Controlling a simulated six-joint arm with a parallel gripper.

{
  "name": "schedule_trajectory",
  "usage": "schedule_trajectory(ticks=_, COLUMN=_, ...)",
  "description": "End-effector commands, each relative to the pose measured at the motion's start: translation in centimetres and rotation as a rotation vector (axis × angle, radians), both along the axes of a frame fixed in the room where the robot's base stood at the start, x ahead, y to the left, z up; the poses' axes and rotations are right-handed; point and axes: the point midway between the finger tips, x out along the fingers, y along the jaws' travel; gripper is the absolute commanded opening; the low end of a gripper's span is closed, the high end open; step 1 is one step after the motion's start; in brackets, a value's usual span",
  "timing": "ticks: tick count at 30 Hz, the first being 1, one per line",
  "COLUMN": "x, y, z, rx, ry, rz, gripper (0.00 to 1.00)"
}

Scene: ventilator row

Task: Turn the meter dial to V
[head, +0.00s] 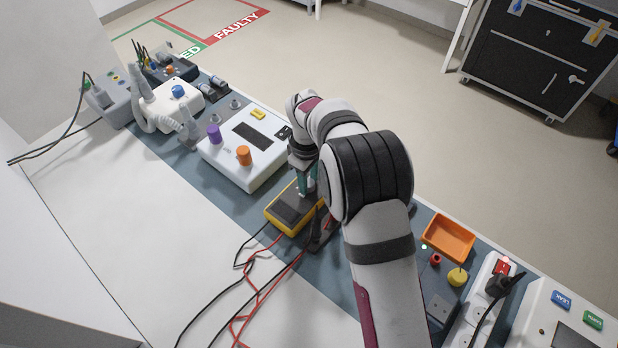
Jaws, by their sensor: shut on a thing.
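The meter (290,209) is a yellow-edged box with a dark face, lying on the blue-grey mat in the middle of the bench. My gripper (308,192) is over its upper right part, pointing down, and is shut there. The dial itself is hidden beneath my gripper and arm, so its setting and marks cannot be read. Red and black leads (262,290) run from the meter's near end across the white bench top.
A white unit with purple and orange knobs (244,155) stands close on the left. An orange tray (448,239), a yellow knob (457,277) and a power strip with a lit red switch (502,266) are on the right. The white bench at front left is mostly clear.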

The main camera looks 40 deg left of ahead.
Motion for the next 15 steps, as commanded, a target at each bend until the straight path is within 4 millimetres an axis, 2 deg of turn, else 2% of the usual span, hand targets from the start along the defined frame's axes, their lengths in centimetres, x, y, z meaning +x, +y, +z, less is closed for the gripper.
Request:
schedule_trajectory(ticks=6, x=0.0, y=0.0, z=0.08, rx=0.0, ry=0.0, rz=-0.16, gripper=0.0)
schedule_trajectory(ticks=15, x=-0.02, y=-0.02, z=0.08, rx=-0.001, ry=0.0, rz=-0.3, gripper=0.0)
